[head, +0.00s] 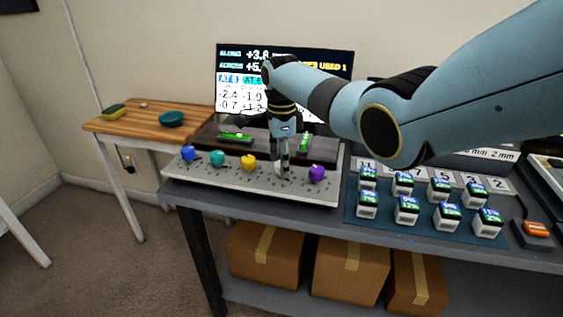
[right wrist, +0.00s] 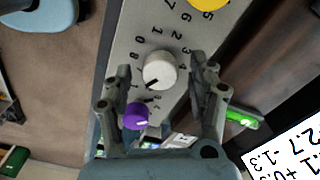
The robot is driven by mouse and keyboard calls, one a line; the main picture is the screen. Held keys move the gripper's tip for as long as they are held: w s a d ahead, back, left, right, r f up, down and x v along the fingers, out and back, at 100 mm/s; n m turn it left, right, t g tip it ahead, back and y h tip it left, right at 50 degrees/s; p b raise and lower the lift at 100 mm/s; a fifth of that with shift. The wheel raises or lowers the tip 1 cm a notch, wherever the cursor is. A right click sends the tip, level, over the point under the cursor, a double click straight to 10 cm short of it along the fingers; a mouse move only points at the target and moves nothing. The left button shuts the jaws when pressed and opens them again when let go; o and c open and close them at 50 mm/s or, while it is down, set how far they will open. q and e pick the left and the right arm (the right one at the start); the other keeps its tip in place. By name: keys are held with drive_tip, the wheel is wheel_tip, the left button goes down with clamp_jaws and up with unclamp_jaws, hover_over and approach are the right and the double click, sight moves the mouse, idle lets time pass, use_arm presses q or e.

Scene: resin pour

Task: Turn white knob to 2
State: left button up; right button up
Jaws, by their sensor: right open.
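The white knob (head: 278,168) sits in the row on the grey panel (head: 222,187), between the yellow and purple knobs. In the head view it is partly hidden by my right gripper (head: 282,172), which points down at it. In the right wrist view the white knob (right wrist: 160,70) shows whole, between the spread fingertips of my open right gripper (right wrist: 160,66), with gaps at both sides. Its dark pointer mark faces the lower left of that view; the number there is unclear. Digits 0 to 4 show around it. My left gripper is not in view.
The purple knob (head: 317,173) and yellow knob (head: 248,162) stand close on either side. Teal (head: 217,158) and blue (head: 188,153) knobs are farther left. A screen (head: 235,75) stands behind. Several labelled cubes stand on a blue mat (head: 365,217) to the right.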

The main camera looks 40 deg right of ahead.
drive_tip(key=c, duration=1.1)
drive_tip(key=shift+c, duration=0.2)
